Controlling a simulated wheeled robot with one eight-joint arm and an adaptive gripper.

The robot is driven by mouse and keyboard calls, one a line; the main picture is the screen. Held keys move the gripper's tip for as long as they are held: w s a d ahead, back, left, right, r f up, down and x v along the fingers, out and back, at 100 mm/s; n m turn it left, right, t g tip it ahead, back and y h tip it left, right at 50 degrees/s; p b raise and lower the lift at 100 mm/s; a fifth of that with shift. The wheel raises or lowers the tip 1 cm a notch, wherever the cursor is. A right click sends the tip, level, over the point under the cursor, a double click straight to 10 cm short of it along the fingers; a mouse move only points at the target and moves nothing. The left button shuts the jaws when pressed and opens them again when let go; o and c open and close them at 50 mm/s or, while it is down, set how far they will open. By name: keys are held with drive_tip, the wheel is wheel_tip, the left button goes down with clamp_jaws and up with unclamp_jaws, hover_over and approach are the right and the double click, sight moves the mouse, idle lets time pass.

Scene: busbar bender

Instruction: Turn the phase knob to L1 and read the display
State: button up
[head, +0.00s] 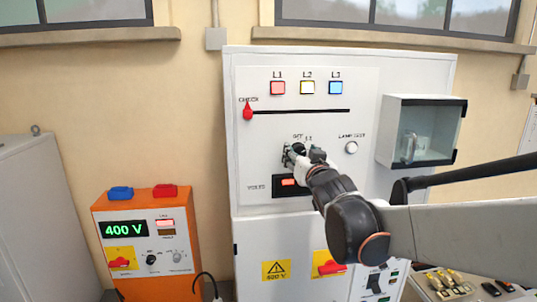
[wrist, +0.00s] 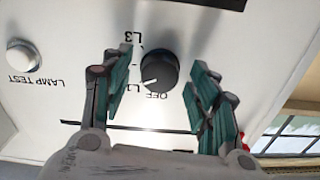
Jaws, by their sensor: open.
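The phase knob (wrist: 158,70) is black and round with a white pointer line. In the wrist view, which is upside down, the line points toward the L1 label, on the side next to OFF; I cannot tell if it is exactly on L1. My gripper (wrist: 160,66) is open, its green-padded fingers on either side of the knob with gaps showing. In the head view my gripper (head: 294,153) covers the knob on the white panel. The volts display (head: 288,183) below it has a small red lit area; my gripper partly hides it and no value is readable.
L1 red, L2 pale and L3 blue lamps (head: 307,88) sit above a black line. An orange unit (head: 150,240) at lower left shows 400 V.

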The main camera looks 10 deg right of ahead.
drive_tip(key=c, duration=1.1)
drive_tip(key=shift+o, duration=0.2)
drive_tip(key=shift+f+n+b, duration=0.15)
drive_tip(key=shift+n+b, duration=0.5)
drive_tip(key=shift+n, duration=0.15)
drive_tip(key=shift+n+b, duration=0.45)
drive_tip(key=shift+n, duration=0.55)
drive_tip(key=o, duration=1.1)
drive_tip(key=shift+c, duration=0.2)
drive_tip(key=s, duration=1.2)
